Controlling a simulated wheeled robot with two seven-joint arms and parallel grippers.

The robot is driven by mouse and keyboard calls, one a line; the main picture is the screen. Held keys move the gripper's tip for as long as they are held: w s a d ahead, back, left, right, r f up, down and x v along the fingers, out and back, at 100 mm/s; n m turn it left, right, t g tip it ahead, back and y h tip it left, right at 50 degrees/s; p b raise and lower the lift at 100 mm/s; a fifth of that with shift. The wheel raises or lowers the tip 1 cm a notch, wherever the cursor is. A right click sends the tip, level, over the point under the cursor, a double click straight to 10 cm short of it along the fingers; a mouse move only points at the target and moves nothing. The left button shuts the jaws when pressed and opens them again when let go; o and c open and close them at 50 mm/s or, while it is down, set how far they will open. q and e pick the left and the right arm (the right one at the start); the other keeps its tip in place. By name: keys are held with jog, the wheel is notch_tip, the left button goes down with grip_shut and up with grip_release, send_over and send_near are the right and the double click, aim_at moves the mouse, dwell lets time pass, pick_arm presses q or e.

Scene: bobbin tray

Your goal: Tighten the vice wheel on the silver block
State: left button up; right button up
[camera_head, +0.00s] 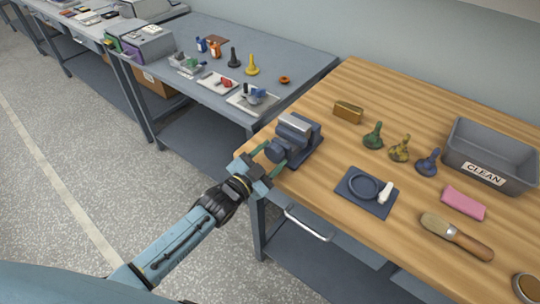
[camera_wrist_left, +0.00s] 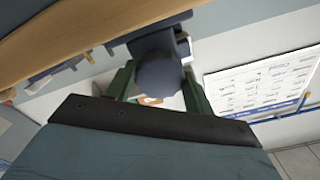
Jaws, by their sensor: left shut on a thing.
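The vice (camera_head: 303,148) stands at the near left corner of the wooden bench. The silver block (camera_head: 295,124) shows at the top of the vice, between its jaws; I cannot tell how firmly it is held. The dark, round vice wheel (camera_head: 275,152) is on the side facing my arm. My left gripper (camera_head: 268,157) is shut on the wheel, one green finger on each side. In the left wrist view the wheel (camera_wrist_left: 160,76) sits between the green fingers and hides part of the vice behind it. My right gripper is not in view.
On the wooden bench are a brass-coloured block (camera_head: 348,111), several small knobbed pieces, a dark plate with a ring (camera_head: 352,201), a brush (camera_head: 456,236), a pink cloth (camera_head: 463,203) and a grey CLEAN bin (camera_head: 492,143). A grey bench (camera_head: 215,98) with small parts stands behind left.

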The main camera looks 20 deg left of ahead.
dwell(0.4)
pick_arm(q)
jog(key=o, duration=1)
jog(key=shift+c, duration=0.2)
jog(key=v, duration=1.3)
jog(key=shift+s, duration=0.2)
